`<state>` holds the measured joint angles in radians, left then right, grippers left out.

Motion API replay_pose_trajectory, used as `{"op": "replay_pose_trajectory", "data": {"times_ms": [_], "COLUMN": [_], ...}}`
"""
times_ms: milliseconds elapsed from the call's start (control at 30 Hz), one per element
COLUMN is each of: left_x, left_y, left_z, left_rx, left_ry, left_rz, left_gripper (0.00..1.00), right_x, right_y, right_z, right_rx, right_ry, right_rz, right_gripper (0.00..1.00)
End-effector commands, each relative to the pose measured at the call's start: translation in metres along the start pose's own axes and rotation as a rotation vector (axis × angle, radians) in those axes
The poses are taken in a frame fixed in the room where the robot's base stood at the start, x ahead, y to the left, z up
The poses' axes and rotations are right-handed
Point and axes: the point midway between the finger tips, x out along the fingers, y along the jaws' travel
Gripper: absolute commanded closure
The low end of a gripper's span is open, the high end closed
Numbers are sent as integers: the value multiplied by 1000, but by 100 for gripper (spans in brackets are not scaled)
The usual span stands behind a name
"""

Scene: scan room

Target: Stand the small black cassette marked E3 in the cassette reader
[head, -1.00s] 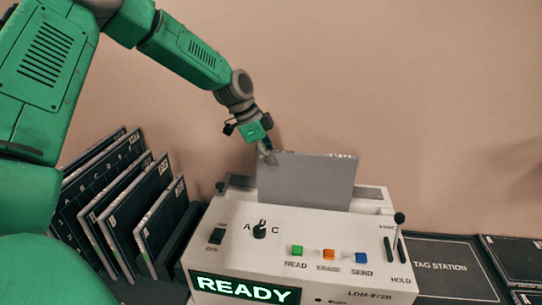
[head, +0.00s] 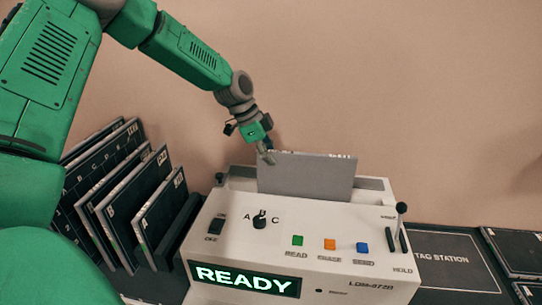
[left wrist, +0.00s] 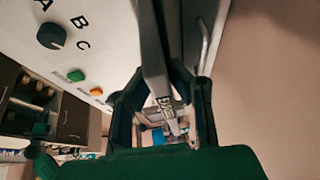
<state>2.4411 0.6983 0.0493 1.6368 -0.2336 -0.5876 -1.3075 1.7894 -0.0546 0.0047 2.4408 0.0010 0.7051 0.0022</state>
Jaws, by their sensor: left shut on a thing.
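A cassette (head: 305,176), its broad grey face toward me, stands upright in the slot at the back of the white cassette reader (head: 335,225). Its lower part is hidden inside the slot. My left gripper (head: 266,157) is shut on the cassette's upper left corner. In the left wrist view the cassette (left wrist: 152,55) runs edge-on between the fingers, with a small label I cannot read surely. My right gripper is not in view.
Several dark cassettes (head: 120,190) lean in a rack left of the reader. The reader's front has a knob (head: 260,220), coloured buttons, a lit READY display (head: 245,280) and a lever (head: 401,210) at right. A dark TAG STATION mat (head: 445,262) lies to the right.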

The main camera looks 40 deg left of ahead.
Motion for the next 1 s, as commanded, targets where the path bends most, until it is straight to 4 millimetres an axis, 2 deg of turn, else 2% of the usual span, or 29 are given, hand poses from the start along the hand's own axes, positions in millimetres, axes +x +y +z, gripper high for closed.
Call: {"op": "replay_pose_trajectory", "data": {"times_ms": [1000], "left_x": [28], "left_y": [2], "left_z": [12], "left_rx": [1], "left_ry": [2], "left_rz": [-2], "left_gripper": [100], "right_x": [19], "right_y": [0], "right_z": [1], "right_rx": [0], "right_ry": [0], "right_rz": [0], "right_gripper": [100]}}
